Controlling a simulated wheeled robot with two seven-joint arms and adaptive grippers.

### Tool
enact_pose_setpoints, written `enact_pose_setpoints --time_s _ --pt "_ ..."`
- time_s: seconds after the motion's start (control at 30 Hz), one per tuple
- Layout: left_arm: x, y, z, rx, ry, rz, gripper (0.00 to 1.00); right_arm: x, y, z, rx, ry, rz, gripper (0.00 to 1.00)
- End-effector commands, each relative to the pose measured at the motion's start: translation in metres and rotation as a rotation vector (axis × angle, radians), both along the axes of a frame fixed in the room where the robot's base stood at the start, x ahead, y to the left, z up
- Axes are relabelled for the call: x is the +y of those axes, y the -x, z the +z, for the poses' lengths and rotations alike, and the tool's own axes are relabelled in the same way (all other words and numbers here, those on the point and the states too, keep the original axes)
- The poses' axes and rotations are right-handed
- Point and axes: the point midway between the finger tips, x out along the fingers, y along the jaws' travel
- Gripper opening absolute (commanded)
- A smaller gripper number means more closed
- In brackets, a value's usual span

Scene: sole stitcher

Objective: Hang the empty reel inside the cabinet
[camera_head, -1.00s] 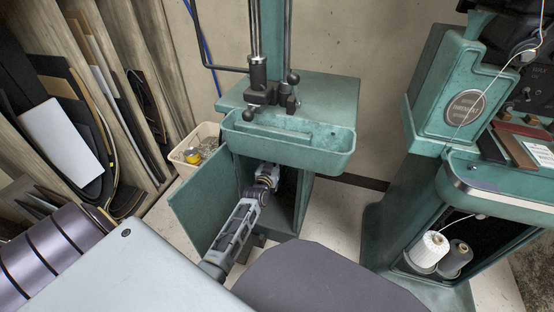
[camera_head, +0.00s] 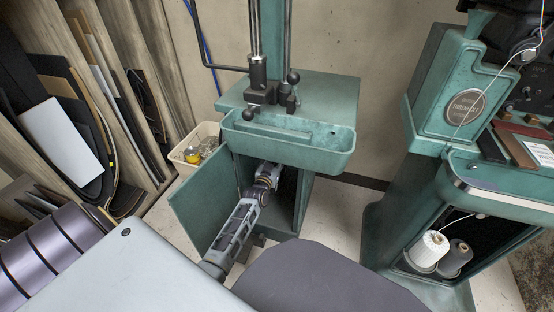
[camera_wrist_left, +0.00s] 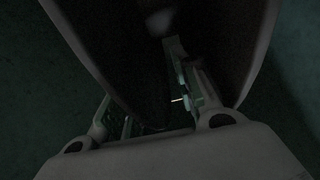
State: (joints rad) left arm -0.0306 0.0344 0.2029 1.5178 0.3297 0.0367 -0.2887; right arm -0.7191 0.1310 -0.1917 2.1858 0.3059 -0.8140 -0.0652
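The green cabinet (camera_head: 304,205) stands open under the tray, its door (camera_head: 203,203) swung out to the left. My left arm reaches into its dark opening, and its gripper is hidden there in the head view. In the left wrist view, the dark reel (camera_wrist_left: 110,50) with lighter rims fills the upper middle, close up. The fingers of my left gripper (camera_wrist_left: 140,85) stand either side of its left flange and look closed on it; the left fingertip is hidden behind the flange. Whether the reel touches a hanger is too dark to tell. My right gripper is out of view.
A green tray (camera_head: 290,150) juts out above the cabinet opening. A bin (camera_head: 184,152) stands behind the door. A green machine (camera_head: 405,200) with thread spools (camera_head: 428,250) is at right. Leaning sheets (camera_head: 62,140) line the left. A dark round seat (camera_head: 325,285) is in front.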

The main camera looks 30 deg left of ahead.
Motion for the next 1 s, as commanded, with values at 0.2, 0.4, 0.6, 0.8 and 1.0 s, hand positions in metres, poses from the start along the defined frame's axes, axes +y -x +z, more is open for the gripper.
enact_pose_setpoints --time_s 0.2,0.4,0.6,0.8,1.0 --pt "-0.002 0.006 0.001 -0.002 0.000 0.000 0.30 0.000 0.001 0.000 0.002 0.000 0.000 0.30" --pt "-0.004 0.019 0.001 -0.001 0.000 0.000 0.30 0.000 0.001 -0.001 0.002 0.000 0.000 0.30" --pt "-0.008 0.037 0.002 -0.002 0.000 0.000 0.30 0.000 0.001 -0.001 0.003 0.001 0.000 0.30" --pt "-0.012 0.054 0.003 -0.002 0.000 0.000 0.30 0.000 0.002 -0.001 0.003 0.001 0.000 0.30" --pt "-0.016 0.072 0.004 -0.003 -0.001 0.000 0.30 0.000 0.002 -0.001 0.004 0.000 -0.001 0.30"
